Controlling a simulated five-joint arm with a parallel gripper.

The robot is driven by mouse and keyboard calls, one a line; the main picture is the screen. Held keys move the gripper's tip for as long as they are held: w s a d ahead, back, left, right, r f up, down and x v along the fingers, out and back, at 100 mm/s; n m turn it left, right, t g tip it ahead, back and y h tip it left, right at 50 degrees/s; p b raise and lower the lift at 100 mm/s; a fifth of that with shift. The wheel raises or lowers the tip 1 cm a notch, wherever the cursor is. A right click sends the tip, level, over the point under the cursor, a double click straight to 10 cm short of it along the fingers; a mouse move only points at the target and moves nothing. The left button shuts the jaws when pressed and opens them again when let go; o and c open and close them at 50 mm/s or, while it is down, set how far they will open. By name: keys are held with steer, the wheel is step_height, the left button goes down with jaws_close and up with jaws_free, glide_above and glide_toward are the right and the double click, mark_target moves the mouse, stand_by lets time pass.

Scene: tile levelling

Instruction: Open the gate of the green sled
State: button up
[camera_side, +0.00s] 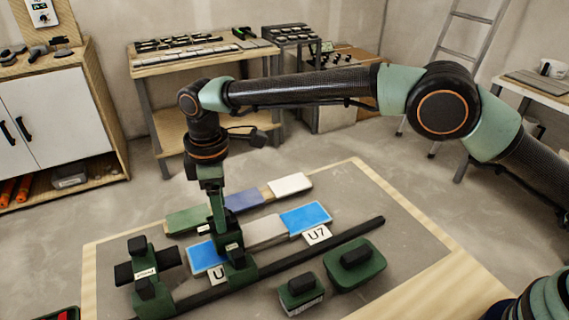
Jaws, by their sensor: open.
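The green sled (190,300) sits at the front left of the work board, on the long black rail. It carries black knobs and blocks, and a white label on its left part. I cannot tell which part is the gate, or whether it is open or shut. My gripper (218,222) points down over the right part of the sled, by an upright green piece with a white label (234,247). It is open. Its fingertips overlap this piece in the picture, so contact cannot be told.
Blue, beige, green, violet and white tiles lie in two rows behind the rail (325,249); one bright blue tile (306,217) is at the right. Two green tools with black handles (355,265) (301,292) stand at the front.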

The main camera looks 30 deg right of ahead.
steer(key=shift+f, duration=0.2)
jaws_close()
